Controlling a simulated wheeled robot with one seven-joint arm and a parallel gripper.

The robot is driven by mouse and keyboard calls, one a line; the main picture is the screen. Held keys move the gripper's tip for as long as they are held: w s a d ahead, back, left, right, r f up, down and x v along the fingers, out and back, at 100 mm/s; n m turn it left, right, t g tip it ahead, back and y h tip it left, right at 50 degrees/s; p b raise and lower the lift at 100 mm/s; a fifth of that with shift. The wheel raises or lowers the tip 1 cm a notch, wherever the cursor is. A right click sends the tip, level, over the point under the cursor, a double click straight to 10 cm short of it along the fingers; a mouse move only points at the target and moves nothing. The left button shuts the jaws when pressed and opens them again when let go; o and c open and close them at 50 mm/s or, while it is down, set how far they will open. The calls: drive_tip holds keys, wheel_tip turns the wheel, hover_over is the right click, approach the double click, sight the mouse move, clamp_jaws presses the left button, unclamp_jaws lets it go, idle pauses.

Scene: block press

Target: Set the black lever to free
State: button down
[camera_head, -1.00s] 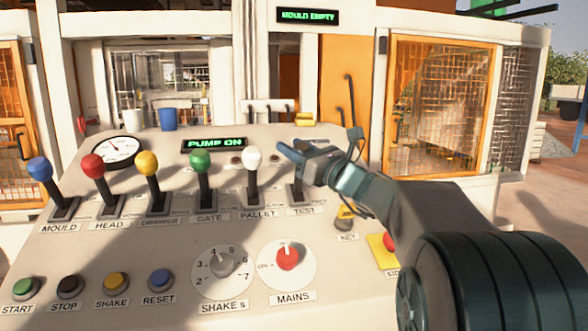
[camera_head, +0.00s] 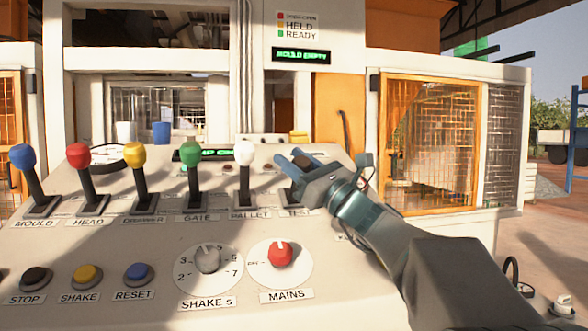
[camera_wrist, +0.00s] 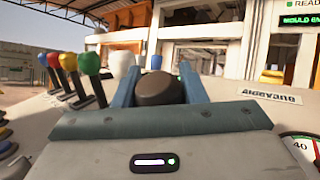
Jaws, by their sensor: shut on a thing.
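The black lever's dark round knob (camera_wrist: 160,88) sits between my two blue fingers in the wrist view. My gripper (camera_wrist: 158,76) is shut on it. In the head view my gripper (camera_head: 296,158) is at the top of the lever above the TEST label (camera_head: 297,212), the rightmost in the row. The gripper hides most of this lever. Its dark base (camera_head: 291,197) shows below the fingers. I cannot read any free mark.
To the left stand the white (camera_head: 244,152), green (camera_head: 191,152), yellow (camera_head: 135,155), red (camera_head: 78,155) and blue (camera_head: 22,157) levers. The white one is close to my gripper. The grey SHAKE S dial (camera_head: 207,259) and red MAINS knob (camera_head: 280,254) are in front.

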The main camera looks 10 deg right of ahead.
drive_tip(key=shift+s+f, duration=0.15)
drive_tip(key=shift+f, duration=0.05)
idle(0.5)
drive_tip(key=c, duration=0.9)
unclamp_jaws()
drive_tip(key=shift+s+r, duration=0.1)
drive_tip(key=shift+s, duration=0.05)
drive_tip(key=shift+s+d+f+b, duration=0.25)
drive_tip(key=shift+d+f+b, duration=0.05)
drive_tip(key=b+v, duration=0.1)
drive_tip(key=v, duration=1.1)
drive_tip(key=shift+s+d+f, duration=0.2)
drive_tip(key=shift+s, duration=0.05)
